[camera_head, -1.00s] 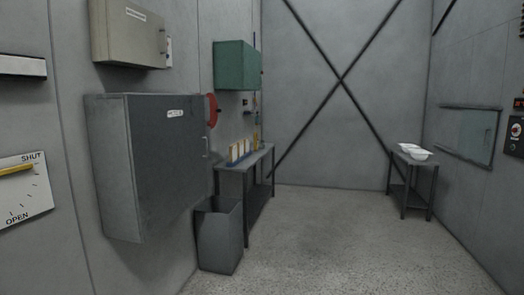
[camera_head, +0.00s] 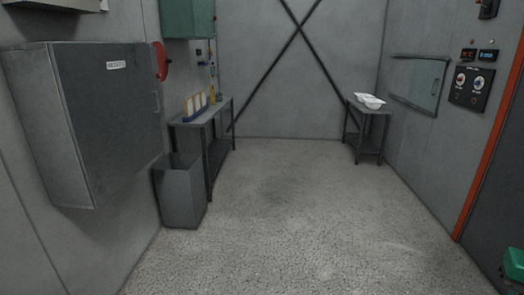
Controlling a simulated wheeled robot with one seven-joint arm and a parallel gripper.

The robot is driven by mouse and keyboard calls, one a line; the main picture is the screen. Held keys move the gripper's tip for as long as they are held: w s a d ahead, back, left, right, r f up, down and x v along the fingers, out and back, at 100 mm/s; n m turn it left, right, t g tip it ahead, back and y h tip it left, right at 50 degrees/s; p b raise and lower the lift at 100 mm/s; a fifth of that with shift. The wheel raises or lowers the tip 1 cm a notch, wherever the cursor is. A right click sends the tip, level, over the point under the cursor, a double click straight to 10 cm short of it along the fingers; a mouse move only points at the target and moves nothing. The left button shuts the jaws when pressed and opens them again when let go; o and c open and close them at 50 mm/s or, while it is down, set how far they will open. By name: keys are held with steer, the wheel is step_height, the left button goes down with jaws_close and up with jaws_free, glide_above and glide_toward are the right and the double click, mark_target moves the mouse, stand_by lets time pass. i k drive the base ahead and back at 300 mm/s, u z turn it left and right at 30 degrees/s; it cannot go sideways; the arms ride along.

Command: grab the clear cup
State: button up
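I cannot make out a clear cup in this view. The grey table (camera_head: 213,112) along the left wall holds several upright white and orange pieces (camera_head: 195,104), a yellow bottle-like thing (camera_head: 212,92) and small items too small to tell. The small table (camera_head: 369,109) at the back right holds white bowl-like containers (camera_head: 371,102). My gripper is not in view.
A grey bin (camera_head: 180,195) stands on the floor before the left table. A large grey wall cabinet (camera_head: 112,115) juts out at left. A green thing (camera_head: 514,264) shows at the lower right edge. The middle floor (camera_head: 285,205) is clear.

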mark_target(218, 95)
steer(key=i, duration=4.45)
steer(key=u, duration=0.4)
steer(key=i, duration=2.3)
steer(key=u, duration=0.25)
steer(key=i, duration=1.5)
steer(key=u, duration=0.1)
